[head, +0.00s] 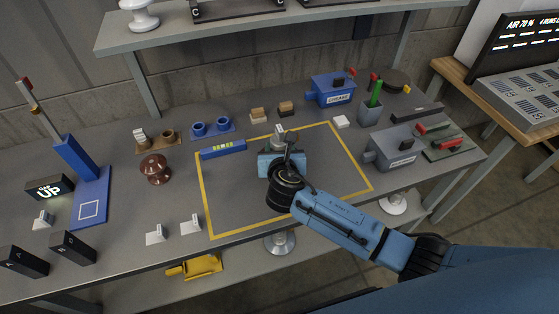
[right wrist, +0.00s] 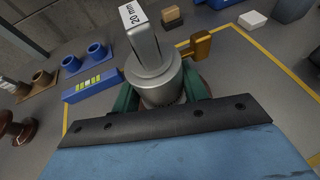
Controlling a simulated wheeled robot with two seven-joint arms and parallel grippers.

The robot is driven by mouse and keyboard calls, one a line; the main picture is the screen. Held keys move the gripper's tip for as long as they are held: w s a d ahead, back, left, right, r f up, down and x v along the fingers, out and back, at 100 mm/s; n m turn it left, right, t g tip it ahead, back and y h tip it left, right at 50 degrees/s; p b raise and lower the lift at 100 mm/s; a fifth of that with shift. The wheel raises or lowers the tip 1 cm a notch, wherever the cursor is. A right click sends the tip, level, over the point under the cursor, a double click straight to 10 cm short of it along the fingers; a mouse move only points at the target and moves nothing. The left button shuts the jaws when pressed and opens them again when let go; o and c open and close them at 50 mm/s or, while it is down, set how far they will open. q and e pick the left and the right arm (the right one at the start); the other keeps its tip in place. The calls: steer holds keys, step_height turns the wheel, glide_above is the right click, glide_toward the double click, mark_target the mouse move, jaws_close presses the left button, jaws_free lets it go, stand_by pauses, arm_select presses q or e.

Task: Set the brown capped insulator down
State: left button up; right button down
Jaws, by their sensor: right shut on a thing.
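My right gripper (head: 281,152) is shut on the brown capped insulator (right wrist: 160,82), over the yellow-outlined area of the bench. In the right wrist view, its silver metal cap sits between the green finger pads, with a flat upright tongue marked "20 mm". The tongue also shows in the head view, just beyond the gripper. The insulator's body is mostly hidden by the gripper, and I cannot tell whether it touches the bench. My left gripper is not in view.
A loose brown insulator (head: 155,168) stands left of the yellow outline (head: 207,215). A blue level (head: 223,149) lies at its left edge. Blue cups (head: 212,128) and small blocks (head: 258,114) are behind. A grey box (head: 394,148) stands right. The outlined area's front left is clear.

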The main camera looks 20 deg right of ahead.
steer(key=shift+w+f+b, duration=0.15)
steer(key=shift+f+b, duration=0.5)
steer(key=shift+f, duration=1.3)
steer(key=shift+f, duration=0.15)
steer(key=c, duration=0.7)
jaws_free()
steer(key=shift+f, duration=0.15)
steer(key=shift+c, duration=0.2)
steer(key=shift+s+r, duration=0.25)
steer(key=shift+s, duration=0.1)
steer(key=p+v, duration=0.2)
steer(key=v, duration=0.9)
steer(key=shift+s+p, duration=0.3)
steer(key=shift+a, duration=0.1)
